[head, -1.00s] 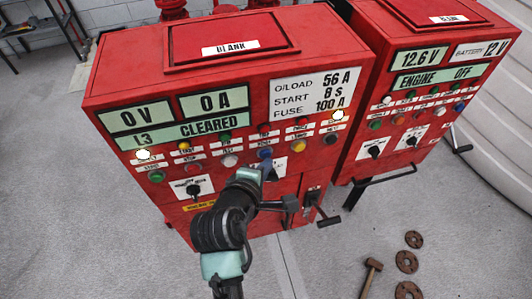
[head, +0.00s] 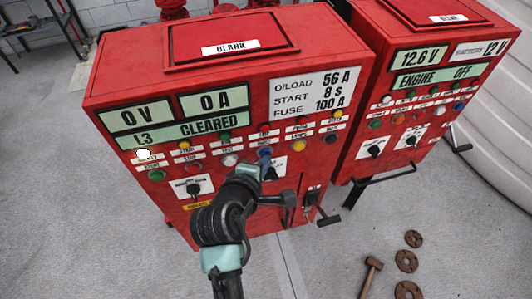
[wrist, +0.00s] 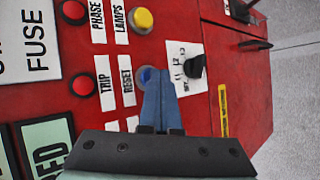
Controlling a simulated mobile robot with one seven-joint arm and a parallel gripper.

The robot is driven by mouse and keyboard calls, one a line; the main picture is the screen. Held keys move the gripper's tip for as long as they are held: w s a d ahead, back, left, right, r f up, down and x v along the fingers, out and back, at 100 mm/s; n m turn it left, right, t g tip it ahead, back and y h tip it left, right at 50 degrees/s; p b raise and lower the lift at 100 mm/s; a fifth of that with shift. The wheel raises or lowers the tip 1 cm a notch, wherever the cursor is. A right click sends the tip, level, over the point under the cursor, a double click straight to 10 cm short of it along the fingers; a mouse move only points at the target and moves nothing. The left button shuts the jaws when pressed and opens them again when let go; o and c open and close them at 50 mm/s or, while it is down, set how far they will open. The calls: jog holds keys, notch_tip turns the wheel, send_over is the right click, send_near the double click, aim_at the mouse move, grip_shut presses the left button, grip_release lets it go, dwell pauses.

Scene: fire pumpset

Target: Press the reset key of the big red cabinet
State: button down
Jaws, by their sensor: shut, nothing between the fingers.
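The big red cabinet (head: 290,180) stands in the middle of the head view, its sloped front facing me. Its blue reset key (wrist: 147,71) sits beside the RESET label (wrist: 126,80) in the wrist view, partly hidden by my fingertips. My gripper (wrist: 155,76) is shut and empty, its blue fingers pointing at the key. The tips overlap the key, but I cannot tell whether they touch it or how far it is pressed. In the head view the key (head: 265,152) shows just above the fingers. The cabinet's display (head: 185,134) reads "L3 CLEARED".
Several other buttons and lamps surround the key, including a yellow button (wrist: 140,20) and a black rotary switch (wrist: 193,66). A handle (head: 327,219) juts out at lower right. A second red cabinet (head: 430,95) stands right. A hammer (head: 371,275) and rusty discs lie on the floor.

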dwell(0.4)
jog(key=shift+s+d+p, duration=0.2)
jog(key=shift+s+p, duration=0.3)
jog(key=shift+s, duration=0.25)
jog(key=s, duration=0.1)
jog(key=s+d+p, duration=0.1)
jog(key=s, duration=0.1)
jog(key=s+p, duration=0.1)
jog(key=shift+s+d, duration=0.3)
jog(key=shift+s, duration=0.1)
dwell(0.6)
